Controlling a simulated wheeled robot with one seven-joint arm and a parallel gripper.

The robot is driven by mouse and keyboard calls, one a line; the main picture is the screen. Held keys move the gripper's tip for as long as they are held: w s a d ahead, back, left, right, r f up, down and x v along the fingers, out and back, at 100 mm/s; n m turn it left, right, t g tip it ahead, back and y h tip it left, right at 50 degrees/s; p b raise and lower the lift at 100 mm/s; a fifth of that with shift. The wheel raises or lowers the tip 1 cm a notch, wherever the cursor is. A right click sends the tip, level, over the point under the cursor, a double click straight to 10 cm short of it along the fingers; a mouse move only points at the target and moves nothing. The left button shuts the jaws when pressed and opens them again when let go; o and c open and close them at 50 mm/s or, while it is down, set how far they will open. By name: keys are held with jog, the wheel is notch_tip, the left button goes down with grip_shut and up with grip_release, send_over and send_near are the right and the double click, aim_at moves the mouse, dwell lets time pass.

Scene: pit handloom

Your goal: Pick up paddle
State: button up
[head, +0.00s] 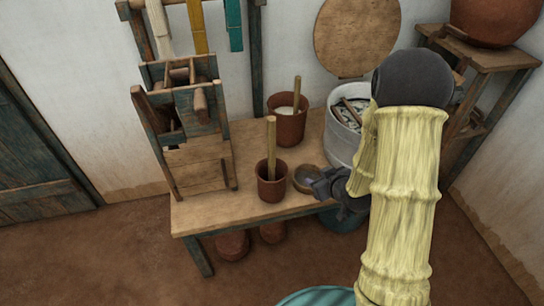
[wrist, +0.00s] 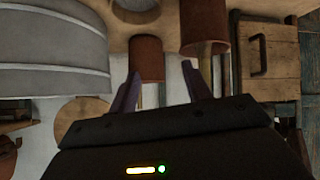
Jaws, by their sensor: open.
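Two upright wooden sticks stand in reddish-brown pots on the wooden table; either could be the paddle, and their lower ends are hidden. The nearer stick (head: 271,148) rises from the front pot (head: 272,188). The farther stick (head: 297,94) rises from the back pot (head: 286,128), which holds pale contents. My gripper (head: 322,186) is at the table's front edge, right of the front pot, by a small bowl (head: 307,178). In the wrist view, my gripper (wrist: 161,90) is open, its two dark fingers apart. A pot (wrist: 147,58) appears beyond them, and I see no contact.
A grey metal tub (head: 345,135) stands right of the pots. A wooden frame device (head: 188,125) fills the table's left end. A round board (head: 356,35) leans against the wall. A side stand (head: 490,58) bears a large clay pot (head: 492,18).

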aim_at(273, 141)
jog(key=s+a+r+n+t+y+p, duration=0.1)
jog(key=s+a+r+t+y+p, duration=0.1)
jog(key=a+r+t+y+p, duration=0.2)
notch_tip(273, 141, up, 2)
jog(key=a+y+p, duration=0.1)
jog(key=y+p, duration=0.2)
jog(key=p, duration=0.1)
jog(key=shift+s+r+y, duration=0.25)
jog(key=shift+s+y, duration=0.05)
jog(key=shift+y, duration=0.1)
jog(key=shift+w+a, duration=0.1)
jog(key=p+x, duration=0.1)
jog(key=x, duration=1)
jog(key=shift+w+a+r, duration=0.1)
jog(key=shift+w+a, duration=0.05)
jog(key=shift+w, duration=0.15)
jog(key=shift+w+a, duration=0.15)
jog(key=shift+w, duration=0.1)
